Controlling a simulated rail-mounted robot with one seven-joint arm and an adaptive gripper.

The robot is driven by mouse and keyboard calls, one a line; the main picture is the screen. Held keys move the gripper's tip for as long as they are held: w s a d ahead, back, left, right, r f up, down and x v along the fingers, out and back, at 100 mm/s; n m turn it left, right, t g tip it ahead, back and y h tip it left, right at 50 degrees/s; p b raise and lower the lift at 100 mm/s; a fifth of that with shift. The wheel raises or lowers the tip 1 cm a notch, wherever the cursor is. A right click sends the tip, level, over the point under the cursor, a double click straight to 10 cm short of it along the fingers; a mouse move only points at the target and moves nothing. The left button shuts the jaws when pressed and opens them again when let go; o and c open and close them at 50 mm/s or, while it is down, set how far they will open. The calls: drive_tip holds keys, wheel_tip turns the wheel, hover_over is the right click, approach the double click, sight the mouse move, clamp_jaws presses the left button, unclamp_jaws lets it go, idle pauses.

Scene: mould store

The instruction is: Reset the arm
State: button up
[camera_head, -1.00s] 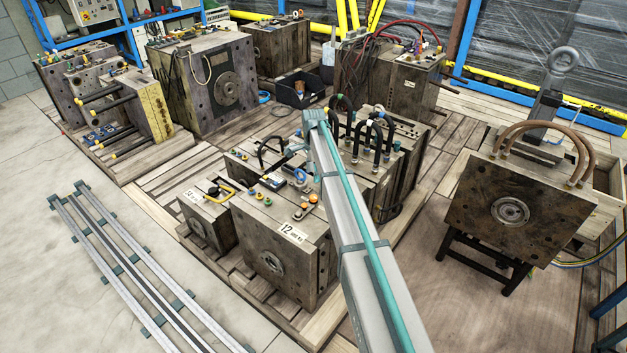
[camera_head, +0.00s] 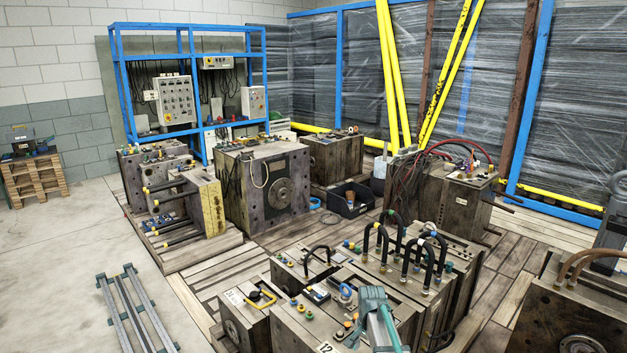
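A grey and teal part of my arm shows at the bottom centre, in front of the mould blocks. Its upper end is a rounded grey-teal piece and the remainder runs out of the bottom edge. I can make out no gripper fingers, so my gripper's state and anything it may hold are hidden. The mould block marked 12 (camera_head: 290,328) lies just left of the arm part. I cannot tell whether they touch.
A large block (camera_head: 230,195) and a black bin (camera_head: 350,208) stand behind. A brown-hosed mould (camera_head: 540,322) is at right. Grey floor rails (camera_head: 140,315) lie left; concrete floor around them is clear.

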drive_tip(key=s+f+n, duration=0.3)
drive_tip(key=s+n, duration=0.1)
drive_tip(key=s, duration=0.7)
drive_tip(key=s+f+n, duration=0.2)
drive_tip(key=s+n, duration=0.2)
drive_tip(key=s, duration=0.8)
drive_tip(key=s+f+g, duration=0.3)
drive_tip(key=s+f, duration=0.6)
drive_tip(key=s, duration=0.5)
drive_tip(key=s+f+g, duration=0.3)
drive_tip(key=s+f, duration=0.6)
drive_tip(key=s, duration=0.5)
drive_tip(key=shift+f+g, duration=0.35)
drive_tip(key=shift+g, duration=0.05)
